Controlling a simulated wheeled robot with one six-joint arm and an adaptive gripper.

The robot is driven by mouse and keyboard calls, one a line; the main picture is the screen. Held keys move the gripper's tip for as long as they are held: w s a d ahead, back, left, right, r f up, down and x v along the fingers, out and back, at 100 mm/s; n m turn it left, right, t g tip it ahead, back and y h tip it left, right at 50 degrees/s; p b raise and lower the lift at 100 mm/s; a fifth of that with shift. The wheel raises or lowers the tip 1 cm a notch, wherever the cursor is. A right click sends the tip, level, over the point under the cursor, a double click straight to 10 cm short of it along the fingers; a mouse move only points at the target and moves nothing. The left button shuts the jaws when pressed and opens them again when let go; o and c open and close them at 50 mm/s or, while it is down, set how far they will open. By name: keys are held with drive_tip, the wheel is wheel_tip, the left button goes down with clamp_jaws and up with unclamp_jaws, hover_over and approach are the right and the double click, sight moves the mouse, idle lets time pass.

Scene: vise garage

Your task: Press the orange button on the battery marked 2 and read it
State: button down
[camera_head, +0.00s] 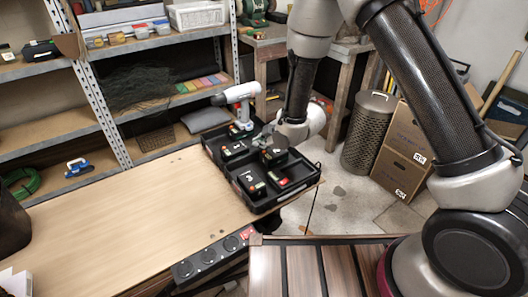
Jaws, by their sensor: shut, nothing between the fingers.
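A black divided tray (266,207) sits at the far right end of the wooden bench top. Several dark batteries with small white marks stand in its compartments: one at the back left (229,151), one at the front left (249,181) and one at the right (279,156). The marks are too small for me to tell which is 2. Small red, orange and green spots show on the batteries, but no reading is legible. My gripper (263,142) is shut and empty, low over the back of the tray near the right battery. My arm hides part of that area.
A white and grey drill (240,100) stands upright at the tray's back. The wooden bench top (150,225) is mostly clear left of the tray. A power strip (210,255) runs along its front edge. Metal shelves (95,115) stand behind; a perforated bin (369,132) and cardboard boxes (402,155) stand right.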

sight(262, 154)
drive_tip(key=shift+r, duration=2.5)
drive_tip(key=s+d+f+m+g+h, duration=0.1)
drive_tip(key=s+d, duration=0.1)
drive_tip(key=s+d+f+m+g+h, duration=0.1)
drive_tip(key=s+d+f, duration=0.1)
drive_tip(key=d, duration=0.1)
drive_tip(key=s+d+f+m+g+h, duration=0.1)
drive_tip(key=s+d+f+h, duration=0.1)
drive_tip(key=shift+s+d+m, duration=0.2)
drive_tip(key=shift+d+m, duration=0.1)
drive_tip(key=shift+m, duration=0.1)
drive_tip(key=s+d, duration=0.1)
drive_tip(key=d+r+m+g+h, duration=0.1)
drive_tip(key=shift+s+d+r, duration=0.2)
drive_tip(key=shift+s+d, duration=0.15)
drive_tip(key=shift+s, duration=0.05)
drive_tip(key=s+d+r+m+t, duration=0.1)
drive_tip(key=s+d+r+m, duration=0.5)
drive_tip(key=s+d+r, duration=0.5)
drive_tip(key=s+d+r+m+t+h, duration=0.1)
drive_tip(key=s+d+r+m, duration=0.6)
drive_tip(key=s+d+r, duration=0.4)
drive_tip(key=d+r, duration=0.5)
drive_tip(key=r, duration=0.3)
drive_tip(key=shift+d+r+h, duration=0.2)
drive_tip(key=shift+r+h, duration=0.05)
drive_tip(key=shift+h, duration=0.05)
